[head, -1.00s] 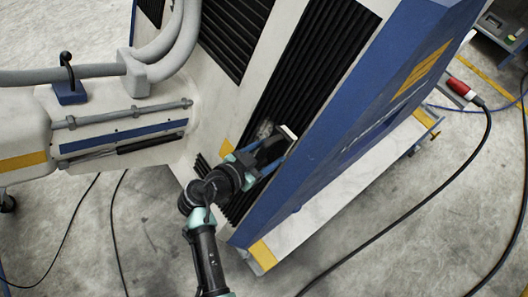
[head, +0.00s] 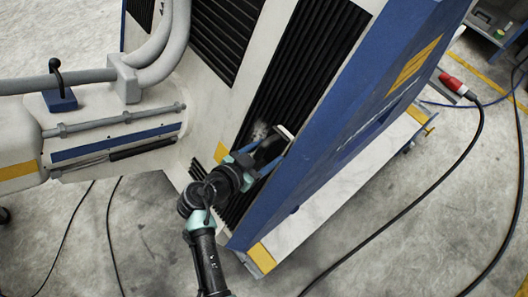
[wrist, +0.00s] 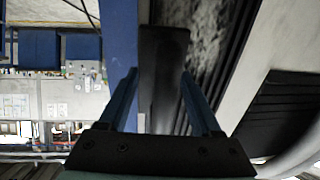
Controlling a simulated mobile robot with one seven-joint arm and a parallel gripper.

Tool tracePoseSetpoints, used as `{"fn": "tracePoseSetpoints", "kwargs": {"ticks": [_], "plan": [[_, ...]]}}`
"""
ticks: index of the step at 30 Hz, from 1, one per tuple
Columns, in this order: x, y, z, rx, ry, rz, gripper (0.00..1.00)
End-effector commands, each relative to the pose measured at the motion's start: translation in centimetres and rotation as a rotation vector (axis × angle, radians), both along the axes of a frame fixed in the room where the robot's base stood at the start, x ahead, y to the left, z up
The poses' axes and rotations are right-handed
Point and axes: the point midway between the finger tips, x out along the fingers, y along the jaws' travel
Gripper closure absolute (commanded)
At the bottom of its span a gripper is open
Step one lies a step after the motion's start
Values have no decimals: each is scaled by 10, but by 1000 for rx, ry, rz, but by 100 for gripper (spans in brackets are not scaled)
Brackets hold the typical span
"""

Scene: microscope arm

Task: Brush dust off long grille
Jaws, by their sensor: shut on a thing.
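The long grille (head: 312,50) is a tall panel of black slats in the white machine side, next to the blue edge. A pale grey dust patch (head: 260,131) shows on it beside my gripper; in the wrist view dust (wrist: 200,30) covers the slats right of the brush. My gripper (head: 272,158) is at the lower part of the grille. It is shut on a dark brush (wrist: 162,75) with a pale end showing in the head view (head: 284,132). Whether the bristles touch the slats is hidden.
A second, shorter grille (head: 226,35) lies to the left. Grey pipes (head: 100,75) and a lever on a blue block (head: 58,98) stand out further left. The blue corner panel (head: 330,140) borders the grille on the right. Black cables (head: 400,225) lie on the floor.

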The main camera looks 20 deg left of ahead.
Motion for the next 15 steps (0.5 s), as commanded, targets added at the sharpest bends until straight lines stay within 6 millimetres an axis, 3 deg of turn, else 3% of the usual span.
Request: {"fn": "tracePoseSetpoints", "kwargs": {"ticks": [15], "plan": [[7, -4, -3, 1, -2, 0, 87]]}}
